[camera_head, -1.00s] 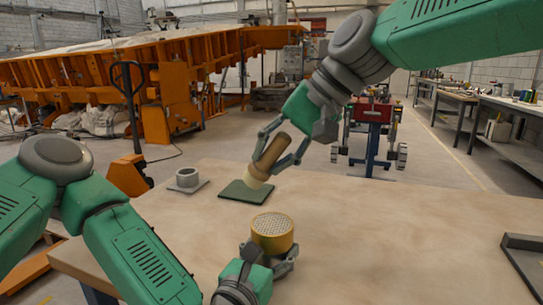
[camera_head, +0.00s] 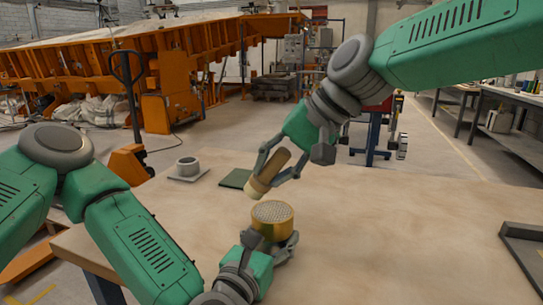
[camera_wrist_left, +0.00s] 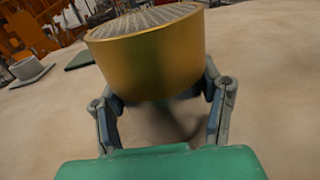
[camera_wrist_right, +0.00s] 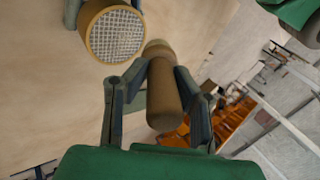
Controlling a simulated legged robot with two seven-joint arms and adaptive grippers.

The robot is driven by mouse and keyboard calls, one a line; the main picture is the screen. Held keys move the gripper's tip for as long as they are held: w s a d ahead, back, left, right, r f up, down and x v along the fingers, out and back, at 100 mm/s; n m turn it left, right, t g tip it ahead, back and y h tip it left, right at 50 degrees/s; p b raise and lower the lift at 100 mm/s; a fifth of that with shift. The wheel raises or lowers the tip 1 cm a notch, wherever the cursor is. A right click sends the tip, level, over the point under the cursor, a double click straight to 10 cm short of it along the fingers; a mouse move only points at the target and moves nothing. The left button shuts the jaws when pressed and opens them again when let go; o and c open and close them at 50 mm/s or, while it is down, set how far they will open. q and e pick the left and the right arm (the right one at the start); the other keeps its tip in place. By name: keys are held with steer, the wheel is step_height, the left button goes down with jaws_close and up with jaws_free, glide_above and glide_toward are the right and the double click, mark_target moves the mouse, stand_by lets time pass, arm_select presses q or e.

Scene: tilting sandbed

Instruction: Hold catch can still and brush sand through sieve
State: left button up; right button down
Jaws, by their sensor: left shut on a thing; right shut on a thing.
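The catch can (camera_head: 272,221) is a brass-coloured cylinder with a mesh sieve (camera_head: 272,211) across its top. It stands upright on the table, and my left gripper (camera_head: 270,246) is shut around it. The can also fills the top of the left wrist view (camera_wrist_left: 150,65). My right gripper (camera_head: 277,172) is shut on a brush (camera_head: 270,173) with a brown handle and pale bristle end. The brush is tilted, its pale end down and left, above and apart from the sieve. In the right wrist view the brush (camera_wrist_right: 163,95) sits between the fingers, beside the mesh (camera_wrist_right: 117,35).
A dark green mat (camera_head: 235,179) lies behind the can. A grey ring-shaped holder (camera_head: 187,169) on a plate stands left of it. A dark tray (camera_head: 524,247) is at the table's right edge. The tabletop (camera_head: 400,225) between is clear.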

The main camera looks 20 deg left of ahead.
steer(key=shift+f, duration=0.9)
steer(key=shift+d+f, duration=0.2)
steer(key=shift+d, duration=0.15)
steer(key=shift+w+d, duration=0.2)
steer(key=shift+d, duration=1.4)
steer(key=a, duration=0.4)
steer(key=shift+s, duration=0.2)
steer(key=d, duration=0.4)
steer(key=shift+w, duration=0.25)
steer(key=shift+s+a, duration=0.2)
steer(key=shift+a, duration=1.55)
arm_select(q)
steer(key=shift+a, duration=0.1)
arm_select(e)
steer(key=shift+a+r, duration=0.15)
steer(key=shift+a, duration=0.15)
steer(key=shift+d+r, duration=0.1)
steer(key=shift+r, duration=3.7)
